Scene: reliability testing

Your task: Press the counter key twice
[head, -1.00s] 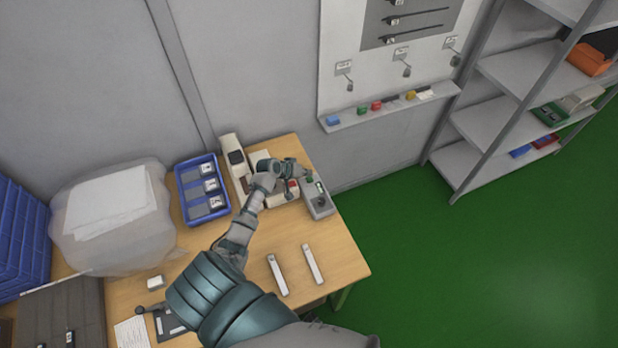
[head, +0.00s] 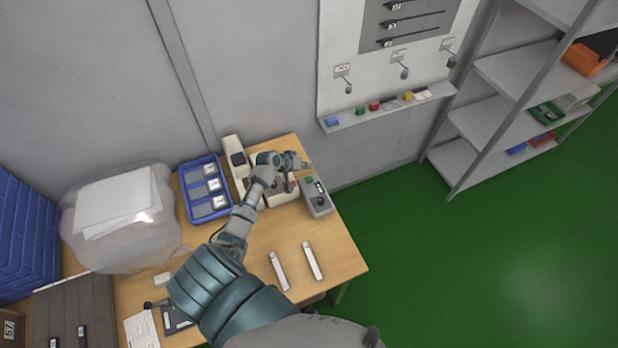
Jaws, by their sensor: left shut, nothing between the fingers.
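My left gripper (head: 298,162) is shut and empty. It is over the back right of the wooden table, above a pale device with a red button (head: 292,186). A grey box (head: 316,199) with a green button and a dark round knob stands just right of it, apart from the gripper in the picture. A tall pale device with a dark screen (head: 237,159) stands to the left. My gripper and forearm hide part of the middle device. I cannot tell which part is the counter key. My right gripper is not in view.
A blue tray (head: 188,208) with several small units stands left of the devices. Two pale bars (head: 312,261) lie on the table (head: 335,262) at the front right. A wall ledge (head: 390,109) is behind.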

